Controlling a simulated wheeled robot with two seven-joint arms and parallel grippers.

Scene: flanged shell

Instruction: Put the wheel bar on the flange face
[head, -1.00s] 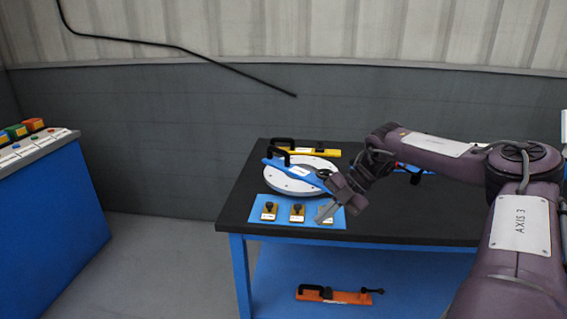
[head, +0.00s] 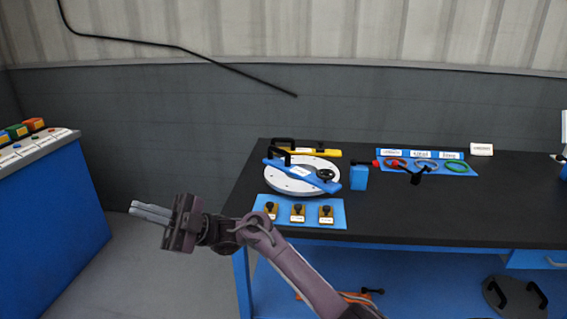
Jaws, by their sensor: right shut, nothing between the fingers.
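A blue bar (head: 300,173) with a black handle at its left end and a black round wheel at its right end lies across a round white flange disc (head: 283,187) on the black table. It looks like the wheel bar; its label is too small to read. The bar slants down to the right and covers part of the disc face. My right gripper (head: 137,209) is shut and empty, left of the table, pointing left, well apart from the bar. My left gripper is not in view.
A yellow bar (head: 324,152) lies behind the disc. A blue mat (head: 337,204) with small knobbed blocks is in front. An orange bar (head: 366,297) lies below, partly hidden by my arm.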

